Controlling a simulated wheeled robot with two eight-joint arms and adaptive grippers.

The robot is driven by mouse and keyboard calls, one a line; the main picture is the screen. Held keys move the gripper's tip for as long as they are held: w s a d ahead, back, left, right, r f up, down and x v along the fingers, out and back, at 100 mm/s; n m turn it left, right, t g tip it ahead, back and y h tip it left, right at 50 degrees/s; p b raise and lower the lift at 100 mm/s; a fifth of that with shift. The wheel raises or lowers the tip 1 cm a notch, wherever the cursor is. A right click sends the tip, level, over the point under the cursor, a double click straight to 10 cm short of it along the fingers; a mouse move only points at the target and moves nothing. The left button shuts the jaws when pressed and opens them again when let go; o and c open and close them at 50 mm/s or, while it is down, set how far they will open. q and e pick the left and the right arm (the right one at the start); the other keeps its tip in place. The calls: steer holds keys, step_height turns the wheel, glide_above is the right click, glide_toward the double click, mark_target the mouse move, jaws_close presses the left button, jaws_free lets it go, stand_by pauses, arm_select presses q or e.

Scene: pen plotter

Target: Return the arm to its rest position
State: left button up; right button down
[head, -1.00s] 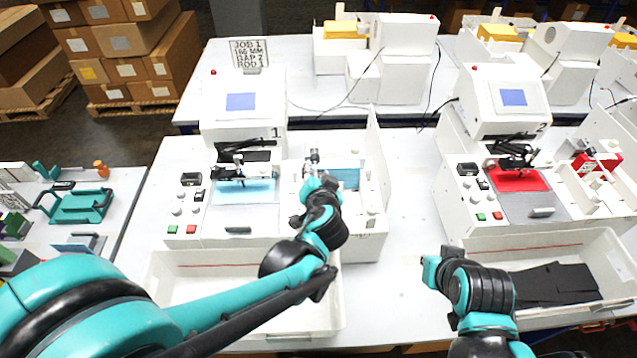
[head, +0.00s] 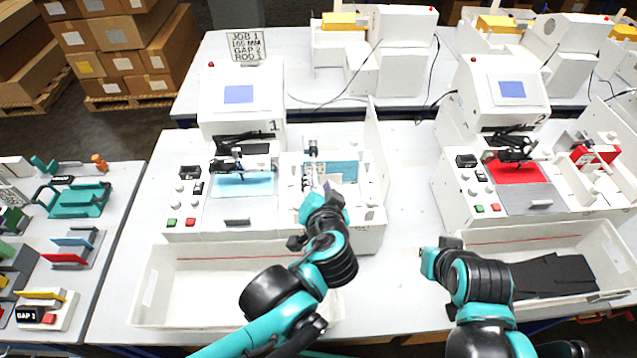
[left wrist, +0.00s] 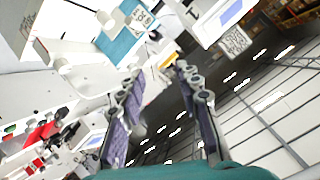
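My left arm comes in from the bottom of the head view. Its teal and black wrist is over the front right of plotter 1 (head: 240,95) and the front tray. My left gripper (head: 322,190) points away from me toward the right-hand station of plotter 1; its fingers are hard to make out there. In the left wrist view, its two fingers (left wrist: 158,72) stand apart with nothing between them. My right arm is at the lower right, with its teal and black end (head: 437,258) over the table between the two trays. Its fingers cannot be made out.
A white tray (head: 155,290) stands before plotter 1; another (head: 480,238) holding black sheets stands before plotter 2 (head: 505,95). A side table with teal and coloured tools (head: 75,200) is at left. An upright white panel (head: 378,150) edges plotter 1's right side.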

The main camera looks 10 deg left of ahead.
arm_select(q)
steer(key=s+a+f+n+g+h+b, duration=0.1)
steer(key=s+a+f+n+g+b, duration=0.1)
steer(key=s+a+f+b, duration=0.3)
steer(key=s+a+f+n+g+h+b, duration=0.2)
steer(key=s+a+f+b, duration=0.3)
steer(key=f, duration=0.6)
steer(key=shift+a+f+g, duration=0.3)
steer(key=shift+a+g, duration=0.15)
steer(key=shift+g, duration=0.25)
